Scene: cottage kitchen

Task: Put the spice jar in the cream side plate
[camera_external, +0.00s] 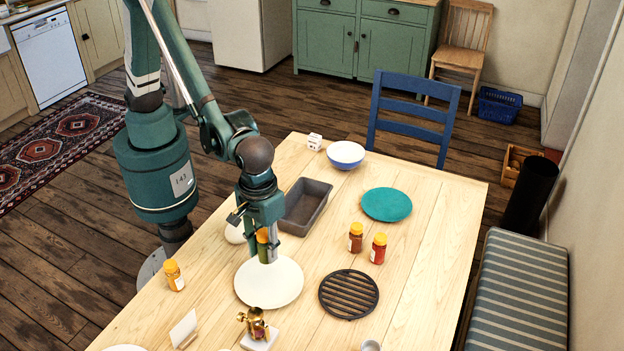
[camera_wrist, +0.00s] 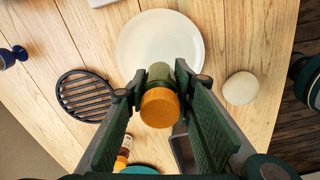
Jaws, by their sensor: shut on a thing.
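A spice jar with a yellow-orange lid and dark green contents (camera_wrist: 159,108) is between the fingers of my gripper (camera_external: 263,248), which is shut on it. In the external view the jar (camera_external: 262,236) is upright, partly hidden by the fingers, over the back part of the cream side plate (camera_external: 270,292). In the wrist view the plate (camera_wrist: 160,30) lies just beyond the jar, empty where it shows. I cannot tell whether the jar's base touches the plate.
Other spice jars stand left of the plate (camera_external: 174,275) and to its right (camera_external: 355,238) (camera_external: 378,248). A black trivet (camera_external: 348,294), grey loaf tin (camera_external: 305,206), teal plate (camera_external: 386,204) and brass grinder-like object (camera_external: 254,323) are nearby.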

